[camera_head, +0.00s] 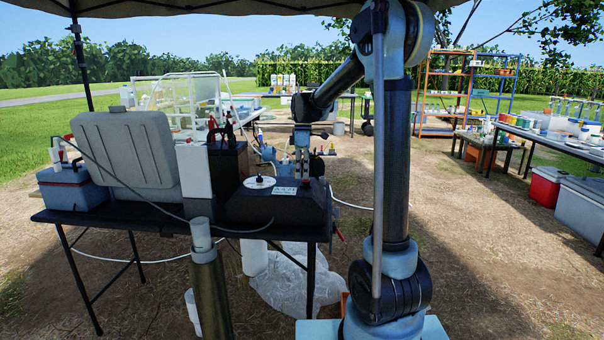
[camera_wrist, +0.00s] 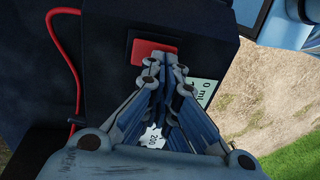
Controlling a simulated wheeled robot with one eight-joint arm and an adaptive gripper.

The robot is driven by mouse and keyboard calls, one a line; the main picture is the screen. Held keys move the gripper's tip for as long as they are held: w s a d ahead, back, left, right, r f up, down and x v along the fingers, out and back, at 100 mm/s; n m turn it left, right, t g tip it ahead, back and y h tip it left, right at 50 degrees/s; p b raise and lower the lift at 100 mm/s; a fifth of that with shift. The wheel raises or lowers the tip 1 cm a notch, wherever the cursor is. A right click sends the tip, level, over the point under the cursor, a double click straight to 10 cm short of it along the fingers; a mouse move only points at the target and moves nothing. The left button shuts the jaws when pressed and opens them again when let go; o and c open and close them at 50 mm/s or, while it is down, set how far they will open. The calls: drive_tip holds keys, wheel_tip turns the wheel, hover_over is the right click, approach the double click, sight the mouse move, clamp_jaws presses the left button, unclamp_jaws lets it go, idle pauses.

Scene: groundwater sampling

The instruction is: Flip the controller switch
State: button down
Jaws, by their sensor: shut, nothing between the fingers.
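The controller (camera_head: 262,208) is a black box at the right end of the near table in the head view. It has a white round dial plate (camera_head: 259,183) and a pale label on it. In the wrist view the controller (camera_wrist: 205,30) fills the top, and its red switch (camera_wrist: 150,48) sits in a dark frame just beyond my fingertips. My gripper (camera_wrist: 165,66) is shut and empty, with its tips over the lower edge of the red switch. I cannot tell whether they touch it. In the head view my gripper (camera_head: 302,172) points down behind the controller's top; the switch is hidden there.
A red cable (camera_wrist: 72,65) loops left of the switch. A black battery-like box (camera_head: 228,165) and a large grey case (camera_head: 125,150) stand left of the controller on the table. A metal-topped pipe (camera_head: 210,285) rises in front. Open ground lies to the right.

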drive_tip(key=shift+f, duration=0.1)
drive_tip(key=shift+s+f+t, duration=0.25)
drive_tip(key=shift+s+t, duration=0.1)
drive_tip(key=shift+t, duration=0.35)
drive_tip(key=shift+s+f+t, duration=0.2)
drive_tip(key=shift+s+t, duration=0.1)
drive_tip(key=shift+t, duration=0.4)
drive_tip(key=shift+s+f, duration=0.1)
drive_tip(key=shift+s, duration=0.35)
drive_tip(key=shift+w, duration=0.15)
drive_tip(key=shift+w, duration=0.35)
drive_tip(key=shift+w+r, duration=0.3)
drive_tip(key=shift+w, duration=0.1)
